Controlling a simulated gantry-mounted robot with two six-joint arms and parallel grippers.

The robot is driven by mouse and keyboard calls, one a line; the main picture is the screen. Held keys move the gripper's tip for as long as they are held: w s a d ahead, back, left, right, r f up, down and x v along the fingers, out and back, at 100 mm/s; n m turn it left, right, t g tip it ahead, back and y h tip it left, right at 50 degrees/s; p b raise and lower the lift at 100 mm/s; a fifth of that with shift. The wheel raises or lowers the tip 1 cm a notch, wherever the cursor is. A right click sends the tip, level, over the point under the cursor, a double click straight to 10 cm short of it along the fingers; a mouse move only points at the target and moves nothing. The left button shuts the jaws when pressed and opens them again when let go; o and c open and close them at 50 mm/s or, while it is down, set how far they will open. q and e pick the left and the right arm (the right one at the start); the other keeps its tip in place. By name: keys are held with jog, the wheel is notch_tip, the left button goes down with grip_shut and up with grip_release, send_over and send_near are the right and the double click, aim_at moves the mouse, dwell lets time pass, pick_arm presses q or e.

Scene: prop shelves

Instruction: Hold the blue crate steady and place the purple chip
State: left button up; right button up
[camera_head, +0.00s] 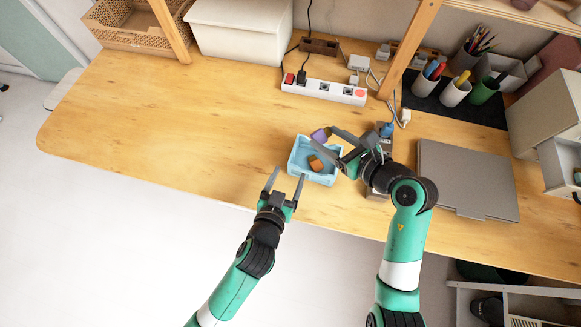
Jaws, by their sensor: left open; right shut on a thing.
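The small light-blue crate (299,169) sits on the wooden table near its front edge. An orange-brown piece (316,163) lies inside it. The purple chip (319,135) is at the fingertips of my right gripper (331,144), over the crate's far rim; I cannot tell how high. My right gripper is shut on the purple chip. My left gripper (286,181) is open, its fingers apart and pointing away from me, close to the crate's front left corner. I cannot tell whether it touches the crate.
A closed grey laptop (467,178) lies right of my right arm. A white power strip (323,91) with cables lies behind the crate. Pen cups (455,92) stand on a dark mat (426,104) at the back right. The table's left side is clear.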

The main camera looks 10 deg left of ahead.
aim_at(293, 166)
pick_arm(q)
jog(key=shift+x, duration=1.9)
jog(key=shift+c, duration=0.3)
grip_shut()
jog(key=shift+c, duration=1)
grip_release()
grip_shut()
